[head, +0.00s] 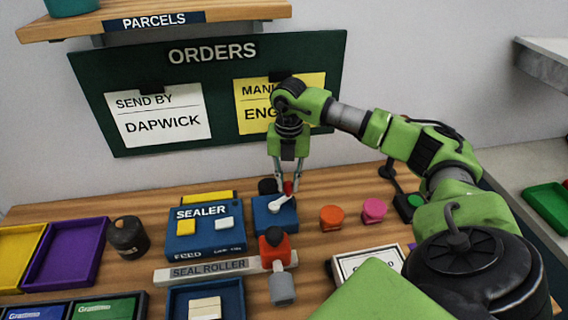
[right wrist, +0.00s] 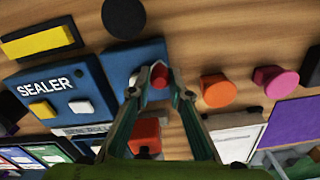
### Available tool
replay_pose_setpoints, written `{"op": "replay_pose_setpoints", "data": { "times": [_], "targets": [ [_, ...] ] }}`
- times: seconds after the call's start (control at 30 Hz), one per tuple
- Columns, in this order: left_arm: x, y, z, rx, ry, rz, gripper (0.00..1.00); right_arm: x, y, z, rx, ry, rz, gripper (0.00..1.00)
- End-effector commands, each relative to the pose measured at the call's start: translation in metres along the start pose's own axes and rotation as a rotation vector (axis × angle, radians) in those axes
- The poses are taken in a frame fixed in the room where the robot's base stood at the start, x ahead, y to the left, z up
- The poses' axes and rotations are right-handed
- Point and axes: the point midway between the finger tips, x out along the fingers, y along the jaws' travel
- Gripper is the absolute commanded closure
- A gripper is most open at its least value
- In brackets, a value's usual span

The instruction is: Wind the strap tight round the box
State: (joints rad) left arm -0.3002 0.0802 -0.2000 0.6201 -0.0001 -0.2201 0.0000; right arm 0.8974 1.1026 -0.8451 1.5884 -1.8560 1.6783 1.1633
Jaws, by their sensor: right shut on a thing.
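A blue block (head: 263,222) with a pale crank arm (head: 280,204) on top stands on the wooden bench, right of the sealer. The crank's red knob (head: 288,187) points up. My right gripper (head: 287,184) reaches down from above and is shut on the red knob. In the right wrist view, the gripper (right wrist: 160,82) has its fingertips on either side of the knob (right wrist: 160,72), over the blue block (right wrist: 128,58). I cannot make out a strap or a strapped box. My left gripper is not in view.
The blue sealer (head: 205,245) stands left of the block. Orange (head: 332,216) and pink (head: 374,210) knobs stand to the right. The orders board (head: 220,110) hangs behind.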

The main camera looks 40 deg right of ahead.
Motion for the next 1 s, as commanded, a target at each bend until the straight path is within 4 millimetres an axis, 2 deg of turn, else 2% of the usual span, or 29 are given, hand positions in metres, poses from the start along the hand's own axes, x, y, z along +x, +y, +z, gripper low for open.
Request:
{"op": "replay_pose_setpoints", "data": {
  "times": [0.2, 0.5, 1.0],
  "targets": [
    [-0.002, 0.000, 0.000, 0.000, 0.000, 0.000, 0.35, -0.002, -0.007, -0.006, 0.176, -0.004, 0.001, 1.00],
    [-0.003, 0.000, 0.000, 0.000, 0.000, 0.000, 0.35, -0.001, -0.011, -0.013, 0.337, -0.003, 0.001, 1.00],
    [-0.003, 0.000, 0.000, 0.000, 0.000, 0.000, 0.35, -0.002, -0.011, -0.016, 0.399, -0.002, 0.002, 1.00]
  ]
}}
